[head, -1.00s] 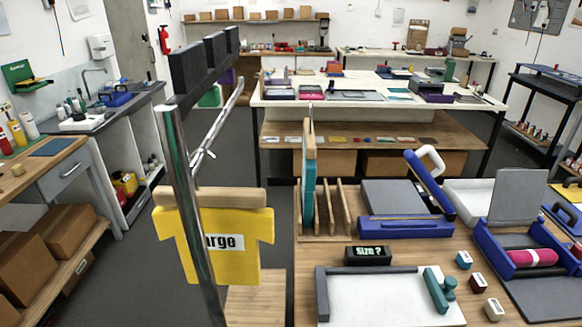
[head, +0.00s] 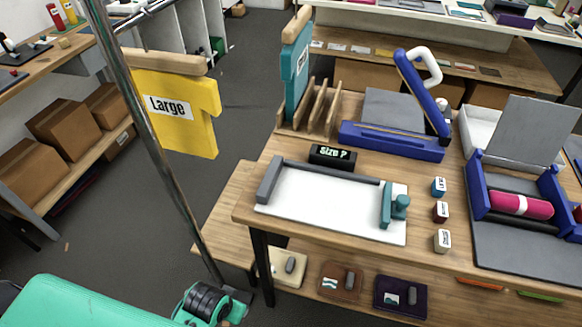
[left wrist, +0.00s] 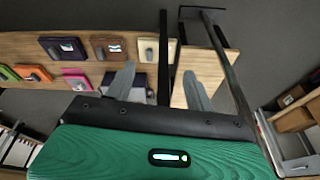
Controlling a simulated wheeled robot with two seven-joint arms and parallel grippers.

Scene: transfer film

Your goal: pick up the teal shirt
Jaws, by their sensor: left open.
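The teal shirt (head: 297,72) hangs from a wooden hanger in the head view. It stands edge-on at the left end of a slatted wooden rack (head: 318,112), at the table's back left corner. A small white label shows on it. My left gripper (left wrist: 158,72) is open and empty in the left wrist view, its two grey fingers spread apart over the floor and lower shelves. The shirt is not clear in that view. My green left arm comes in at the bottom left of the head view, well away from the shirt. My right gripper is not in view.
A yellow shirt (head: 172,105) labelled Large hangs left of the rack. A metal pole (head: 150,140) stands in front of it. A size sign (head: 332,156), a white board (head: 320,205) and a blue press (head: 395,140) occupy the table.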

